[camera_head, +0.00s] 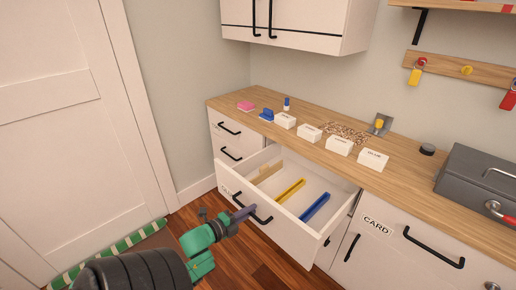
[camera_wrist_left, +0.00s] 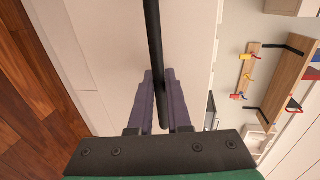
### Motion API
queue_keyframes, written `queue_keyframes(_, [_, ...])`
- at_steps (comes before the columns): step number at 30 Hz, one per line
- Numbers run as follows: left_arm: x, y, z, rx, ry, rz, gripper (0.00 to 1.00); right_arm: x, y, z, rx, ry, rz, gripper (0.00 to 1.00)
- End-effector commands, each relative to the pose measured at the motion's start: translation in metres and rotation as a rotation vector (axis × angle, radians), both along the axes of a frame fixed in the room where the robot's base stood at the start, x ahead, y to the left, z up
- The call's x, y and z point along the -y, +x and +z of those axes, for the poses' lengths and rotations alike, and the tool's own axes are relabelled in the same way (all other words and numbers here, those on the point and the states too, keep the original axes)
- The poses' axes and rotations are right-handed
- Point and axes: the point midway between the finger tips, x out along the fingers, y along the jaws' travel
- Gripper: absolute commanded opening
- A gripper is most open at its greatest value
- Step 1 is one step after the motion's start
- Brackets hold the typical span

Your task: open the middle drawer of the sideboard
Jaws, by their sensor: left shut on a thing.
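The sideboard (camera_head: 390,195) has a wood top and white fronts. One of its drawers (camera_head: 290,232) stands well out, and its inside shows from above. A yellow bar (camera_head: 290,192) and a blue bar (camera_head: 314,207) lie in it, with a tan piece near its left side. My left gripper (camera_head: 241,214) is shut on the black handle (camera_head: 262,218) of this drawer's front. In the left wrist view, the purple fingers (camera_wrist_left: 160,98) sit on both sides of the black handle bar (camera_wrist_left: 153,40). My right gripper is not in view.
Small white boxes (camera_head: 340,145), a pink block (camera_head: 246,106) and a grey metal box (camera_head: 480,175) stand on the top. A panel marked CARD (camera_head: 400,240) is to the right. Wood floor (camera_head: 185,222) lies clear left of the drawer; a green striped strip (camera_head: 110,250) runs along the wall.

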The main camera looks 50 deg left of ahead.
Motion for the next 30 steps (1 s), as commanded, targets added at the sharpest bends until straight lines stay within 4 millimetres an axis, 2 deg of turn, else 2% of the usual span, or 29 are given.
queue_keyframes(3, [0.0,-0.014,0.002,-0.003,-0.001,0.002,0.0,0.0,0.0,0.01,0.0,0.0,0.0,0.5])
queue_keyframes(10, [0.001,-0.031,0.0,-0.002,0.0,0.001,0.0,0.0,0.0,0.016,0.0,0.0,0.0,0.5])
queue_keyframes(26, [0.0,-0.036,-0.001,-0.001,0.0,0.001,0.0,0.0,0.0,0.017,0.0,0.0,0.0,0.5])
queue_keyframes(27, [0.0,-0.036,-0.001,-0.001,0.0,0.001,0.27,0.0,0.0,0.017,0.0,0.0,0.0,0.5])
queue_keyframes(28, [0.0,-0.036,-0.001,-0.001,0.0,0.001,0.39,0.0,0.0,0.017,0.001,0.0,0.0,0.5])
queue_keyframes(29, [0.0,-0.036,-0.001,-0.001,0.0,0.001,0.45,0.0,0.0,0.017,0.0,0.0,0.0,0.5])
queue_keyframes(30, [0.0,-0.036,-0.001,-0.001,0.0,0.001,0.45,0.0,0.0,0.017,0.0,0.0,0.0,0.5])
